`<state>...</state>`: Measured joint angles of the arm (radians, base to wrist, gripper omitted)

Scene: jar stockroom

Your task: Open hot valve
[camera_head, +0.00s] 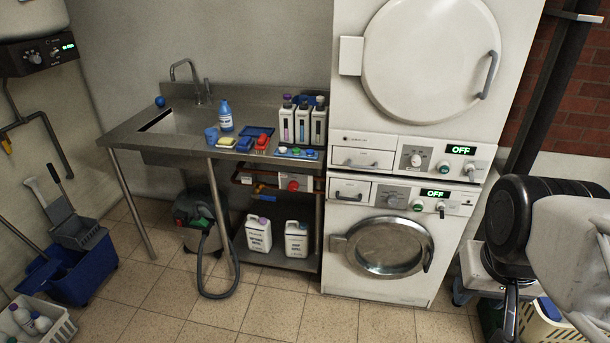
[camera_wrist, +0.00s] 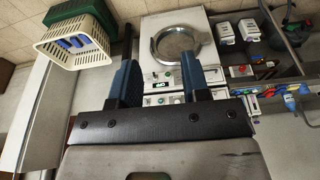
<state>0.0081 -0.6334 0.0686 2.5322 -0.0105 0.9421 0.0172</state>
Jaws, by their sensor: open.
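Copper pipework (camera_head: 243,178) runs under the steel sink counter. A red valve part (camera_head: 293,185) sits on a pale fitting at its right end, beside the washer. No hot label is readable. In the wrist view the red part (camera_wrist: 240,70) shows small, right of the washer door. My gripper (camera_wrist: 157,78) is open, its two dark blue fingers apart with nothing between them. It is far from the valves.
Stacked machines (camera_head: 396,250) stand right of the sink counter (camera_head: 185,138), which holds bottles and sponges. White canisters (camera_head: 258,235) stand on its lower shelf. A vacuum (camera_head: 200,215) with a looping hose is under the counter's left part. The tiled floor (camera_head: 270,312) in front is clear.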

